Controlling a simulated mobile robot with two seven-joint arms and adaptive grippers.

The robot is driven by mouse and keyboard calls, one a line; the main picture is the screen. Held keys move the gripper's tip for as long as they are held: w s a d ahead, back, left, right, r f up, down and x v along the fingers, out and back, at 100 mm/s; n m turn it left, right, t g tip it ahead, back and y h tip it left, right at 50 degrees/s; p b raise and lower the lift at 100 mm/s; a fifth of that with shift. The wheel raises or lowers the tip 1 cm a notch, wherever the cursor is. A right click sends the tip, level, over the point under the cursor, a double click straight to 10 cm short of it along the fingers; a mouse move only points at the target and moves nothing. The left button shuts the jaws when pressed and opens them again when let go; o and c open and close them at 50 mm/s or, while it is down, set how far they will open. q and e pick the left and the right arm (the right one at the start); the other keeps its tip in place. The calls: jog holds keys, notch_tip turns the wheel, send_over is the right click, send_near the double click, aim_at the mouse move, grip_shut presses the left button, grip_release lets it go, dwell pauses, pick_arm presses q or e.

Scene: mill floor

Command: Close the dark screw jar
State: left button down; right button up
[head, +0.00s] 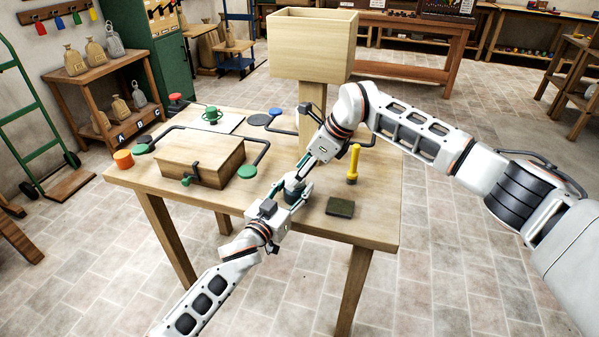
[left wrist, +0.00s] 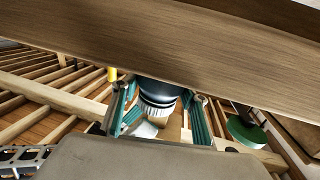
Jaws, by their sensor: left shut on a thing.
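The dark jar (head: 293,187) is upright at the front middle of the wooden table, in the jaws of my left gripper (head: 290,194). In the left wrist view the dark jar body (left wrist: 160,89) is between the teal pads of my left gripper (left wrist: 163,112), with a pale ridged band (left wrist: 157,106) at one end. I cannot tell whether that band is a lid or the neck. My right gripper (head: 307,164) points down at the jar's top from the upper right, very close to it. Its fingers hide the top, so I cannot see a lid or the gap between its fingertips.
A wooden bin on a post (head: 313,45) stands behind. The front left tabletop is clear.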

jog(key=shift+r, duration=2.25)
jog(key=o, duration=0.6)
jog(key=shift+c, duration=0.2)
jog(key=v, duration=1.2)
pick_arm(q)
jog(key=c, duration=1.1)
grip_release()
jog(key=shift+o, duration=0.2)
